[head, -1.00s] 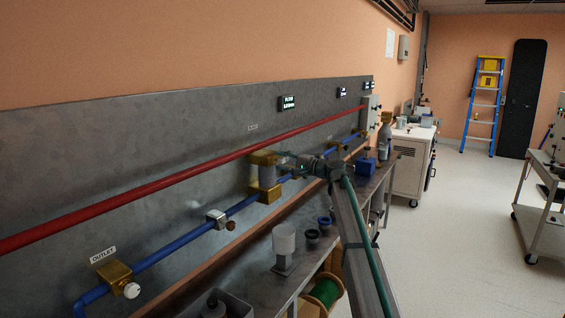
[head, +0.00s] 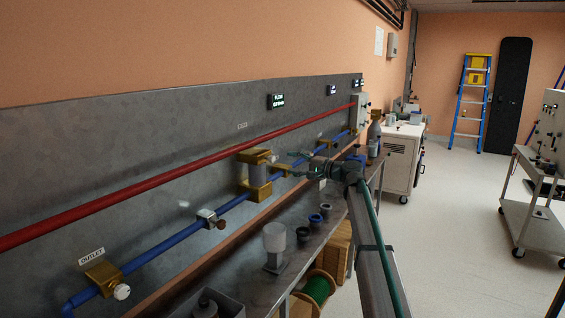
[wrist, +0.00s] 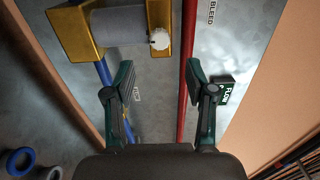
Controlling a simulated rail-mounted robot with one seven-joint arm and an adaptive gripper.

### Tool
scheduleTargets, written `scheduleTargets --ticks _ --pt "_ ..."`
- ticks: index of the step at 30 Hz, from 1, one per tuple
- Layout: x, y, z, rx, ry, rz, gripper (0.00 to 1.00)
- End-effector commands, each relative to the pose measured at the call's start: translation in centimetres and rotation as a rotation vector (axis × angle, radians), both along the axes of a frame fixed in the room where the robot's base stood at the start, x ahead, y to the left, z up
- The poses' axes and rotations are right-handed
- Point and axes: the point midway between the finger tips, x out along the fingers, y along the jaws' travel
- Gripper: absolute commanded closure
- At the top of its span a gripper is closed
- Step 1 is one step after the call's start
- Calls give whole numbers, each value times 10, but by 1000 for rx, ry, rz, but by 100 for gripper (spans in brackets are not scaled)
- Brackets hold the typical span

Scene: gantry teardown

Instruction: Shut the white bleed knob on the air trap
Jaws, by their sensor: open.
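The air trap is a grey cylinder between brass end blocks, on the blue line of the wall panel; it shows in the head view (head: 256,174) and at the upper left in the wrist view (wrist: 118,27). Its white bleed knob (wrist: 159,39) sits on the brass block at the cylinder's end, toward the red pipe; I cannot make it out clearly in the head view. My gripper (head: 292,166) is open and empty, just right of the trap in the head view. In the wrist view the open fingers (wrist: 157,78) stand apart, with the knob ahead, beyond the gap between their tips.
The red pipe (head: 200,169) runs along the panel above the blue pipe (head: 165,250); in the wrist view it passes near the right finger. A valve with a white knob (head: 122,292) is by the OUTLET label. A white cup (head: 275,238) stands on the bench below.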

Motion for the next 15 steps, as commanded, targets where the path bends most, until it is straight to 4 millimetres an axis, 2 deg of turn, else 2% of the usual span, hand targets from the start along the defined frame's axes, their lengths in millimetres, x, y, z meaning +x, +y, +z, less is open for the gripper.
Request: scheduleTargets --ticks 6,15 --pt "-10 -21 0 0 0 0 45" --pt "-11 -24 0 0 0 0 45"
